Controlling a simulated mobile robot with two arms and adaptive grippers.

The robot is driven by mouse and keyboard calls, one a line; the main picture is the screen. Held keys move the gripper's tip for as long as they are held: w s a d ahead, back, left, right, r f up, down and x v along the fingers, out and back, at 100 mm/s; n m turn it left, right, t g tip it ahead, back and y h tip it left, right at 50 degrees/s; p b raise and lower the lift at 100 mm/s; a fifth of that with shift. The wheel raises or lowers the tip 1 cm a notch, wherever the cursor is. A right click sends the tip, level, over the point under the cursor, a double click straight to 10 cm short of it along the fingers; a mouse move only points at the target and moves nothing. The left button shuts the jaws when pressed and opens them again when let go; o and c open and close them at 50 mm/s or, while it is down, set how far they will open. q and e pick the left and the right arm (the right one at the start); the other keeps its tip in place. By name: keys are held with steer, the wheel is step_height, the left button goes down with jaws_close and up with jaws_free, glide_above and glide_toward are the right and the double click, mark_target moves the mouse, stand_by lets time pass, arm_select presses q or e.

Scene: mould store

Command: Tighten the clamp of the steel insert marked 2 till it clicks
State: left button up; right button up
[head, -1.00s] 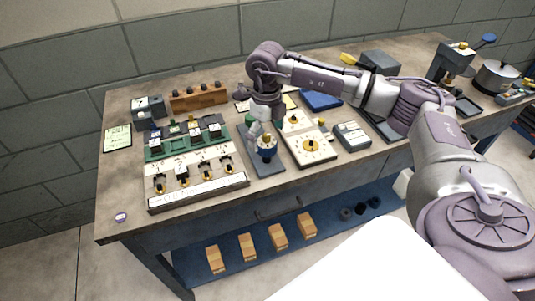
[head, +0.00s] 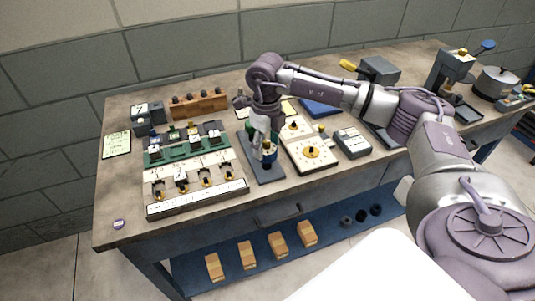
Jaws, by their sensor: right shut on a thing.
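A fixture (head: 197,199) with a white front, a green strip and several dark clamps with yellow parts sits at the left of the bench. The labels are too small for me to tell which insert is marked 2. A blue-and-white tool with a yellow part (head: 268,154) stands upright on a dark grey plate (head: 265,174) just right of the fixture. My right gripper (head: 262,137) points down from above and is shut on the upper part of this tool; its fingers partly hide it. My left gripper is not in view.
A cream panel with a dial (head: 320,163) and a grey box (head: 352,142) lie right of the plate. A wooden rack (head: 199,103) and a grey block (head: 147,112) stand behind the fixture. The bench is bare at its front left, beside a purple disc (head: 119,224).

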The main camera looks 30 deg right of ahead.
steer(key=shift+r, duration=0.15)
steer(key=shift+r+p, duration=1.1)
steer(key=shift+r, duration=0.5)
